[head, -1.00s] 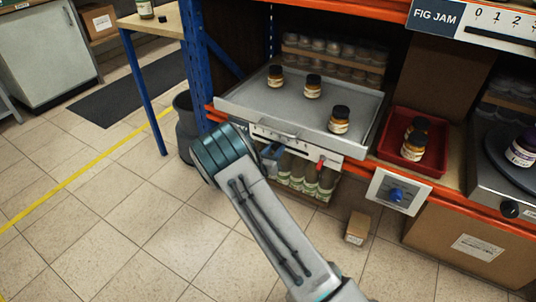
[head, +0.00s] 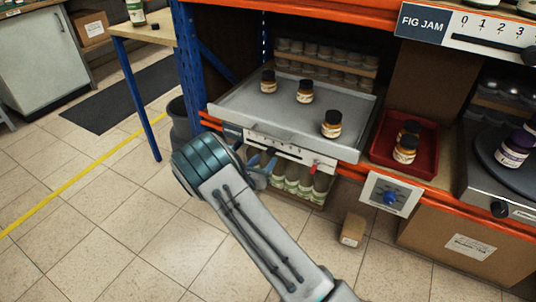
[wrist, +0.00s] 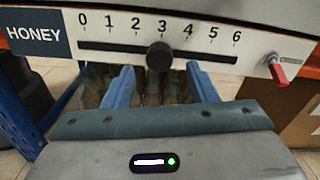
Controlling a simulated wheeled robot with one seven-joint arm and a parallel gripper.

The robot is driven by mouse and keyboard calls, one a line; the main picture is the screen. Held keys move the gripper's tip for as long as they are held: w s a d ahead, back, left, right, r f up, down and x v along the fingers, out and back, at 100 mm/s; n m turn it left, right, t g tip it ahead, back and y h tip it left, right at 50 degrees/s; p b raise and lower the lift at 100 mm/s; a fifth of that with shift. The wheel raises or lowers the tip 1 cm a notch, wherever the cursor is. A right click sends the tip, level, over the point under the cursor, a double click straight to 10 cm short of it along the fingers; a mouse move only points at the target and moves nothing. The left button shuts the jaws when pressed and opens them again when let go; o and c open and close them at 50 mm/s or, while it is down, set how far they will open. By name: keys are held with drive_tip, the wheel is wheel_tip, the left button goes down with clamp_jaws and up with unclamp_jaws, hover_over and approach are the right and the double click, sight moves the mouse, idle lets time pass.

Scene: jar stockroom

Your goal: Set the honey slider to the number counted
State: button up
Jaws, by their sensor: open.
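The honey slider panel, labelled HONEY with a scale from 0 to 6, fills the top of the wrist view (wrist: 110,45). Its round black knob (wrist: 159,56) sits on the slot under the 3. My gripper (wrist: 162,85) is open, its two blue fingers apart below the slot, with the knob above and between them and not gripped. In the head view my gripper (head: 262,168) is in front of the panel, partly hidden by my arm. Three amber jars with dark lids stand on the grey tray (head: 240,105) above the panel: back left (head: 268,82), middle (head: 305,92) and front right (head: 331,124).
A red lever (wrist: 278,70) projects at the panel's right end. A red bin (head: 378,150) holds two similar jars. A blue dial (head: 390,198) is on the shelf edge. A blue post (head: 187,70) stands left of the tray. Floor in front is clear except a small box (head: 352,230).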

drive_tip(key=p+v, duration=0.2)
drive_tip(key=v, duration=0.7)
drive_tip(key=shift+s+a, duration=0.2)
drive_tip(key=shift+s, duration=0.1)
drive_tip(key=s+d+r+m+g+p, duration=0.4)
drive_tip(key=d+r+m+g+p, duration=0.15)
drive_tip(key=r, duration=0.45)
drive_tip(key=s+d+r+m+g+h+p, duration=0.1)
drive_tip(key=s+d+r+m+g+p, duration=0.4)
drive_tip(key=r, duration=0.4)
drive_tip(key=s+d+r+m+g+p, duration=0.35)
drive_tip(key=d+r+m, duration=0.35)
drive_tip(key=r, duration=0.3)
drive_tip(key=s+a+r+m+t+y+p, duration=0.1)
drive_tip(key=s+r+m+y+p, duration=0.4)
drive_tip(key=r, duration=0.7)
drive_tip(key=s+a+r+m+y+p, duration=0.1)
drive_tip(key=s+r+m+y+p, duration=0.5)
drive_tip(key=s+r+m+p, duration=0.3)
drive_tip(key=shift+s+a+r+t+p, duration=0.15)
drive_tip(key=shift+s+r+t+p, duration=0.25)
drive_tip(key=shift+s+r+p, duration=1.25)
drive_tip(key=shift+w+r+b, duration=0.3)
drive_tip(key=shift+w+r, duration=0.15)
drive_tip(key=shift+w, duration=0.25)
